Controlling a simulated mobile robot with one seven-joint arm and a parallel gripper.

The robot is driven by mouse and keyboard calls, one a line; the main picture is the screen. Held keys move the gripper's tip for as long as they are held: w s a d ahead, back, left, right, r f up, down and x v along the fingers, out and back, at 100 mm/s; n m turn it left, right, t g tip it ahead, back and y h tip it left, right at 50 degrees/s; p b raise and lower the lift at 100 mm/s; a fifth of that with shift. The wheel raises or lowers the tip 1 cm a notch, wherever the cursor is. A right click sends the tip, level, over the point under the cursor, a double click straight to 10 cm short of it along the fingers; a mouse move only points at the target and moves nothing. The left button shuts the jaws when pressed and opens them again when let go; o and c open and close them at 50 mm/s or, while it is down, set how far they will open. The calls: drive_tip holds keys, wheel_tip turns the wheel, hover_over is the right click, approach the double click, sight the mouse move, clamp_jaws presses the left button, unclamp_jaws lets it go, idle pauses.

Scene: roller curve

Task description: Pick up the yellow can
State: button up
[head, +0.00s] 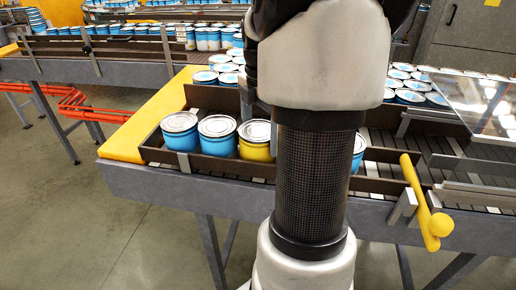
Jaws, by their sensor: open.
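The yellow can (256,150) has a silver lid and stands upright on the conveyor, inside the low brown rail. Its lid and most of its front side show, and the right edge is close to my dark arm column. Two blue cans stand to its left, the nearer one (217,142) right beside it and another (180,138) further left. Part of another blue can (358,150) shows to the right, behind my arm. I cannot make out my gripper in this view; my arm rises through the middle and hides part of the conveyor.
A brown guard rail (205,166) runs along the conveyor's front edge. A yellow handle (425,200) sticks up at the right. More blue cans (407,95) stand behind on the right. A second conveyor (110,66) lies at the back left. The floor at left is clear.

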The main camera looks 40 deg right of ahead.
drive_tip(key=f, duration=0.4)
drive_tip(key=shift+w+a+f, duration=0.15)
drive_tip(key=shift+a+f, duration=0.1)
drive_tip(key=shift+a, duration=0.05)
drive_tip(key=shift+c, duration=0.5)
drive_tip(key=c, duration=0.9)
drive_tip(key=shift+r, duration=0.15)
wheel_tip(320, 180, up, 18)
drive_tip(key=p, duration=0.1)
